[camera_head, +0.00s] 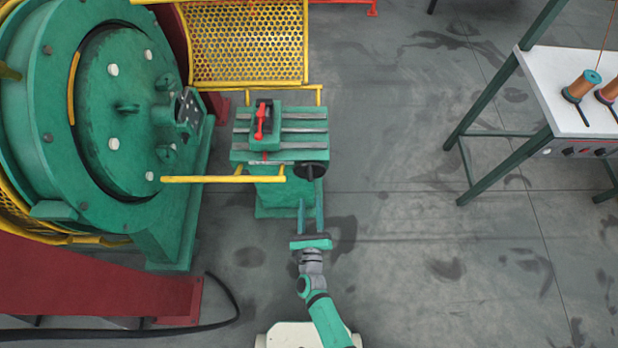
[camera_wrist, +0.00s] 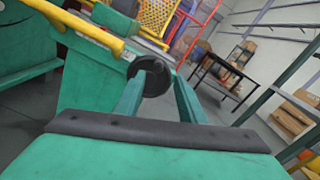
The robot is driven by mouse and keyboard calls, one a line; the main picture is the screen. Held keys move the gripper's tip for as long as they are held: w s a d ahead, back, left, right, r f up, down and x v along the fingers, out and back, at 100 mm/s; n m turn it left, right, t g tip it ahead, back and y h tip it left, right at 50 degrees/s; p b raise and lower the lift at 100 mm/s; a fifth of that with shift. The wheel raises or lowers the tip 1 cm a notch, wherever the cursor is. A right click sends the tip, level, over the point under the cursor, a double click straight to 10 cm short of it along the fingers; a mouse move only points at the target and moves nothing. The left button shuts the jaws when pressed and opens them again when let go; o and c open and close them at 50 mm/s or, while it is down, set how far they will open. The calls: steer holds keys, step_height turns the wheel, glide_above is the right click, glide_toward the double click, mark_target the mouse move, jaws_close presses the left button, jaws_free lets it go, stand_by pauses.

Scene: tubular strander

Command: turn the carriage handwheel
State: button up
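The carriage handwheel is a small dark disc (camera_head: 312,169) on the right front side of the green carriage (camera_head: 263,155). In the wrist view the black wheel (camera_wrist: 152,66) shows past my fingertips, slightly left of the gap's middle. My gripper (camera_head: 310,194) has its two green fingers spread apart with nothing clamped between them. It comes from the front side of the carriage, its tips close to the wheel. In the wrist view my gripper (camera_wrist: 161,75) partly covers the wheel's lower edge. I cannot tell whether a finger touches it.
A yellow rail (camera_head: 222,179) runs left of the wheel, near the carriage's front. A red lever clamp (camera_head: 261,120) sits on the carriage top. The big green drum (camera_head: 125,110) stands at left. A spool table (camera_head: 545,95) stands at right. The floor between is clear.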

mark_target(309, 181)
steer(key=shift+m, duration=0.3)
steer(key=w, duration=1.1)
steer(key=shift+a+f, duration=0.15)
jaws_close()
steer(key=shift+w+a, duration=0.1)
steer(key=shift+a, duration=0.05)
